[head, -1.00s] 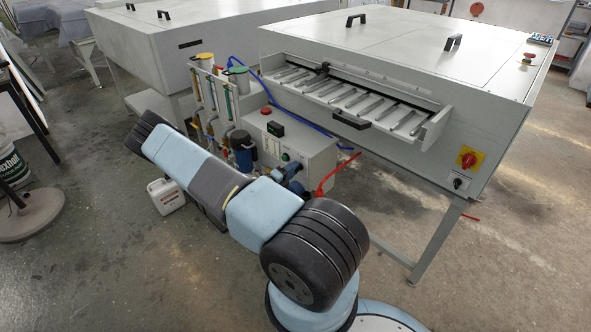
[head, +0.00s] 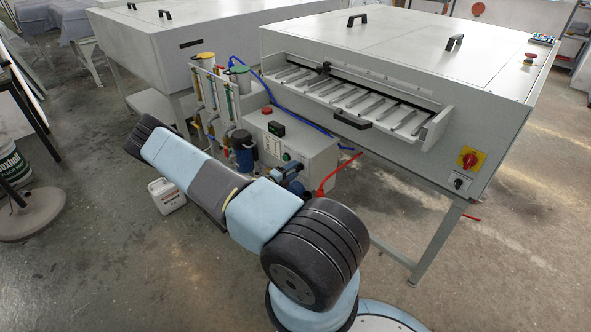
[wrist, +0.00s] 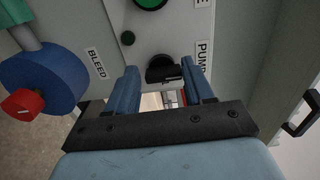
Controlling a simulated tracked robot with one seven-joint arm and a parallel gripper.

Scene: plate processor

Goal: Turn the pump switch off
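The pump switch (wrist: 163,72) is a small black knob on a grey panel in the wrist view, beside a label beginning "PUM". My gripper (wrist: 160,67) has two blue fingers, open, one on each side of the switch. Gaps appear between the fingers and the knob; I cannot tell whether either touches it. The switch's setting is not clear. In the head view, the grey control box (head: 312,160) stands beyond my arm.
In the wrist view, a green button (wrist: 150,3) lies above the switch, and a blue valve body (wrist: 45,80) with a red knob (wrist: 22,104) is at left, near a "BLEED" label (wrist: 97,62). A large grey machine (head: 400,60) stands at right. A white jug (head: 166,196) is on the floor.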

